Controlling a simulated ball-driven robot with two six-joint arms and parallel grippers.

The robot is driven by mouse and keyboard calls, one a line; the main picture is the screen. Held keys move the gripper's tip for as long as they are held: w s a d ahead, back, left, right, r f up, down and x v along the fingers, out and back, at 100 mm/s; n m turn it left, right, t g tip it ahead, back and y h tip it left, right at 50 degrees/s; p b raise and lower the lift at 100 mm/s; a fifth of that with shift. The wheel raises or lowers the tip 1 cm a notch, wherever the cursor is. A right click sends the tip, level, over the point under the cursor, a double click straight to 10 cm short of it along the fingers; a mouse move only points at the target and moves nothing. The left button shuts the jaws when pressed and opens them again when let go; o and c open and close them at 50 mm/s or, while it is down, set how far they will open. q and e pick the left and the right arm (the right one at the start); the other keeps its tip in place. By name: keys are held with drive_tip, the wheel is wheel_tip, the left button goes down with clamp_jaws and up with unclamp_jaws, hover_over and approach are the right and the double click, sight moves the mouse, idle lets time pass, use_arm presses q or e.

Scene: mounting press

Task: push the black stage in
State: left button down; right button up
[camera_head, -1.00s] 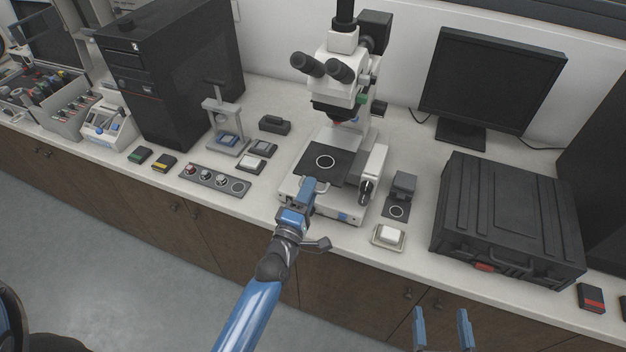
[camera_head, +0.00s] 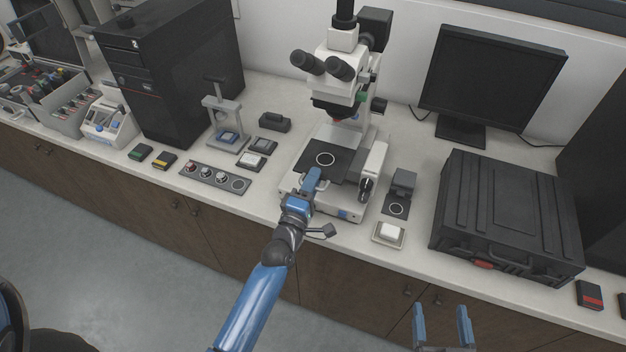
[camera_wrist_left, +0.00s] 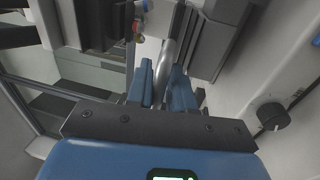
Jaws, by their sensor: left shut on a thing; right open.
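The black stage (camera_head: 342,165) with its white ring lies under the white microscope (camera_head: 339,75), on the microscope's base. My left gripper (camera_head: 312,178) is at the stage's front edge. In the left wrist view its blue fingers (camera_wrist_left: 164,88) are closed around a silver curved bar (camera_wrist_left: 168,58), which looks like the stage's front handle. The fingers hide part of the handle in the head view. My right gripper (camera_head: 442,326) is open and empty, in front of the bench at the bottom of the head view.
A large black case (camera_head: 508,215) is further right. A grey strip with round samples (camera_head: 214,177) and a small press (camera_head: 226,125) are on the left.

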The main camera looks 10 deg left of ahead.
use_arm(q)
drive_tip(key=shift+w+r, duration=0.1)
drive_tip(key=shift+r, duration=0.05)
drive_tip(key=x, duration=0.3)
drive_tip(key=shift+w+d+f+b, duration=0.15)
drive_tip(key=shift+w+f+b, duration=0.05)
drive_tip(key=shift+w+b, duration=0.25)
drive_tip(key=shift+w, duration=0.2)
drive_tip(key=c, duration=1.2)
unclamp_jaws()
drive_tip(key=shift+s, duration=0.1)
drive_tip(key=shift+o, duration=0.2)
drive_tip(key=shift+s, duration=0.1)
drive_tip(key=shift+f, duration=0.1)
drive_tip(key=shift+s+f, duration=0.2)
drive_tip(key=shift+s, duration=0.3)
drive_tip(key=b+v, duration=0.1)
drive_tip(key=v, duration=0.8)
drive_tip(key=shift+s+a, duration=0.2)
drive_tip(key=shift+s, duration=0.15)
